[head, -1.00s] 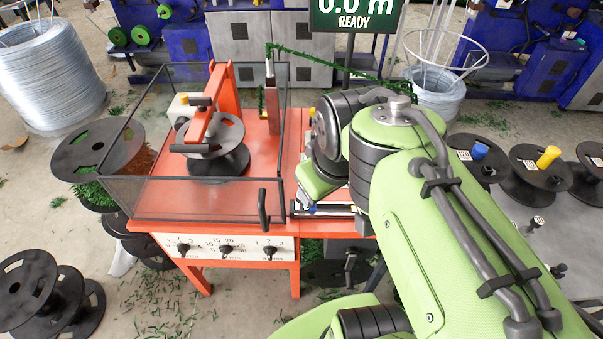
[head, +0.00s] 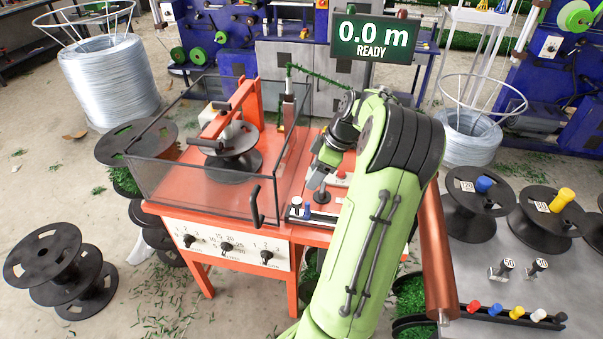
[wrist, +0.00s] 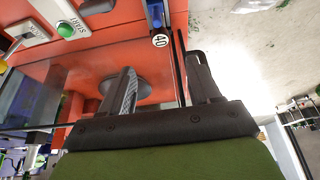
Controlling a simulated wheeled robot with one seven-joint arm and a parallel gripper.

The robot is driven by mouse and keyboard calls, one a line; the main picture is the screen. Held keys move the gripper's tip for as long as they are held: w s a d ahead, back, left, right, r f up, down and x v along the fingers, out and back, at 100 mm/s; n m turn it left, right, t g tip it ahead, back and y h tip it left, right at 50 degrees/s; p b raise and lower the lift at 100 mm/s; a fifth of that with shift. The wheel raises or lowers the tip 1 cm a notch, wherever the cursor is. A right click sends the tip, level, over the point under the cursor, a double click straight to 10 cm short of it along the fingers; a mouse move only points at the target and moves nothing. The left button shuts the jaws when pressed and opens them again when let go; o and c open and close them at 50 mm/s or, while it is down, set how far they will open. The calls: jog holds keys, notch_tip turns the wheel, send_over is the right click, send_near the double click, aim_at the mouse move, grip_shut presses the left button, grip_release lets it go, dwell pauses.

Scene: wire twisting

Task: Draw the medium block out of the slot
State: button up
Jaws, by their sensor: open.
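My gripper (wrist: 163,85) is open in the wrist view, its two dark fingers apart with nothing gripped between them. In the head view, a white-topped dark piece (head: 297,203) and a blue piece (head: 307,212) stand at the table's front edge, close to my arm. I cannot tell which is the medium block. The slot is too small to make out, and my arm hides part of that area.
The orange machine table (head: 190,190) carries a clear guard box (head: 200,200) around a black spool (head: 232,160). The right grey table holds two small labelled blocks (head: 502,268) (head: 537,266), a rack of coloured pegs (head: 515,316) and large spools (head: 478,205). A display (head: 373,38) reads "0.0 m READY".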

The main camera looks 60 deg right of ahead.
aim_at(294, 200)
jog(key=b+x, duration=0.4)
jog(key=x, duration=1.1)
jog(key=shift+f, duration=0.15)
grip_shut()
jog(key=shift+r+p, duration=1.95)
jog(key=shift+r, duration=0.6)
